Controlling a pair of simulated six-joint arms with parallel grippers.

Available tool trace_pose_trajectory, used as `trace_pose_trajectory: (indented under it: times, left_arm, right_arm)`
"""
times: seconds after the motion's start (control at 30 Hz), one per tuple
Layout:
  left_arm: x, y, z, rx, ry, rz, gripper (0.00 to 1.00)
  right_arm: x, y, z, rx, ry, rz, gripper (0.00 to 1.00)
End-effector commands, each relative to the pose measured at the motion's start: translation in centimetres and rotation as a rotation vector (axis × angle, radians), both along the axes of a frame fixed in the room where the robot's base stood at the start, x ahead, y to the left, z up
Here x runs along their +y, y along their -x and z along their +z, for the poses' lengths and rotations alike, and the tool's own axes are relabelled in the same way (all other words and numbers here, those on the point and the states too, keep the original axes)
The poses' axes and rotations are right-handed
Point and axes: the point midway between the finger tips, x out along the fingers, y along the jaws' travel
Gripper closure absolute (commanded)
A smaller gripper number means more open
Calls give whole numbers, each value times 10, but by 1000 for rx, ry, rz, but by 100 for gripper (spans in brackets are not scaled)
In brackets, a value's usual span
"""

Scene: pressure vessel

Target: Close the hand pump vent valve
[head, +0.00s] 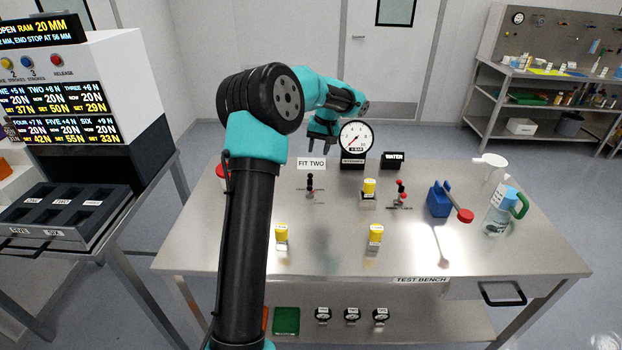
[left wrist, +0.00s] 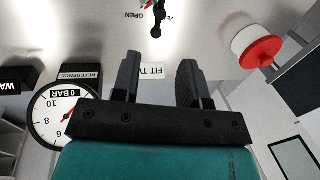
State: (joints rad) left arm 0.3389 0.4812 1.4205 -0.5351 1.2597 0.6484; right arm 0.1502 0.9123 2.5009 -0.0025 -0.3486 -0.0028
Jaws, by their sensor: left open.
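A small valve with a black knob (head: 310,181) stands on the test bench behind the middle, just in front of the FIT TWO sign. In the left wrist view its black knob (left wrist: 156,31) shows near the top, beside partly readable lettering, OPEN and VE. A similar fitting with red knobs (head: 402,190) stands further right. The blue hand pump (head: 439,199) with a red-ended handle (head: 465,215) is at the right. My left gripper (head: 322,145) is open and empty, raised above the back of the bench, apart from the black-knobbed valve. My right gripper is not in view.
A dial gauge (head: 356,137) stands at the bench's back, by the WATER sign (head: 393,160). Several yellow-topped pieces (head: 375,235) stand on the bench (head: 330,262). A jug (head: 500,212) is at right. A red-topped white spool (left wrist: 258,45) shows in the left wrist view.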

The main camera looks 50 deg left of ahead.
Motion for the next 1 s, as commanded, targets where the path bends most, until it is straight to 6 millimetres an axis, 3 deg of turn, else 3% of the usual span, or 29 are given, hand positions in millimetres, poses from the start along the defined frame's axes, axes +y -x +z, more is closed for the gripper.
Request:
trace_pose_trajectory:
  times: [0.6,0.8,1.0]
  left_arm:
    - [14,15,-103,3,1,2,60]
    - [17,17,-121,-1,1,0,60]
    - [17,18,-124,-1,1,1,60]
  right_arm:
    - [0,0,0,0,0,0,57]
    - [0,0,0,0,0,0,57]
    - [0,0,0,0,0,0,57]
